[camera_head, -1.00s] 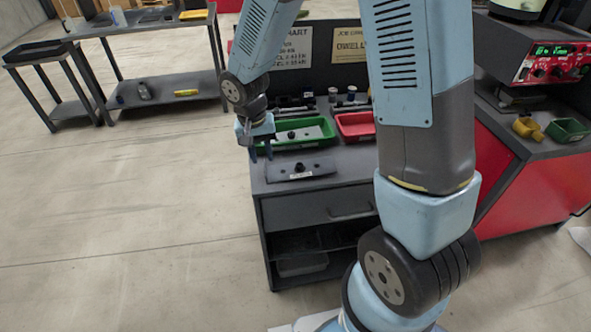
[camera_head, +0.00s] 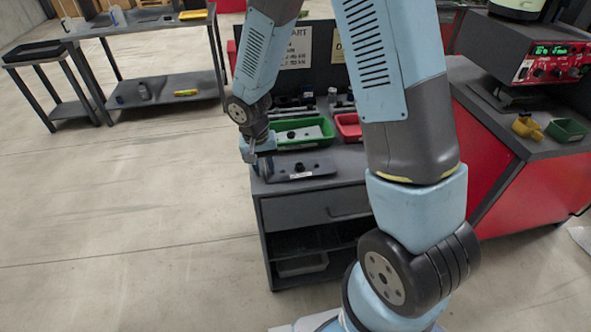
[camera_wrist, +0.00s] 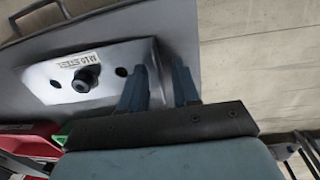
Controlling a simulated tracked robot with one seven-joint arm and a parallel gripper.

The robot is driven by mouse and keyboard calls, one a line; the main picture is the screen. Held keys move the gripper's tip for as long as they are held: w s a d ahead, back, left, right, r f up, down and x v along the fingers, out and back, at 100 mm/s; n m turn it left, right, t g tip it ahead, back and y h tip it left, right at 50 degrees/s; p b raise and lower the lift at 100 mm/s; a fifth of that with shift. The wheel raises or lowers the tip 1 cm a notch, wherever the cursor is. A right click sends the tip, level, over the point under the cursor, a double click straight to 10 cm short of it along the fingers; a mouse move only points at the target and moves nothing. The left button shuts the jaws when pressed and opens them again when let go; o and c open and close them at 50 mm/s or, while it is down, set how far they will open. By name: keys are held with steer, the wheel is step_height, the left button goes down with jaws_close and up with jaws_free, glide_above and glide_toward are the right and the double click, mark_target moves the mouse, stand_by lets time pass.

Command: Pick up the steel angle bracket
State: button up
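A flat grey metal plate (camera_wrist: 110,68) with round holes, a dark knob and a printed label lies on the bench top. It also shows in the head view (camera_head: 312,169). In the head view my gripper (camera_head: 263,168) is low over the bench's left edge; the fingertips are small there.
A green tray (camera_head: 290,146) and a red tray (camera_head: 348,132) stand behind the plate. The bench (camera_head: 300,203) ends just left of my gripper, with open floor beyond. A red cabinet (camera_head: 535,185) stands at the right. A shelf table (camera_head: 165,95) is far left.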

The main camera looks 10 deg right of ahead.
jaws_close()
steer(key=shift+s, duration=0.15)
stand_by(1.0)
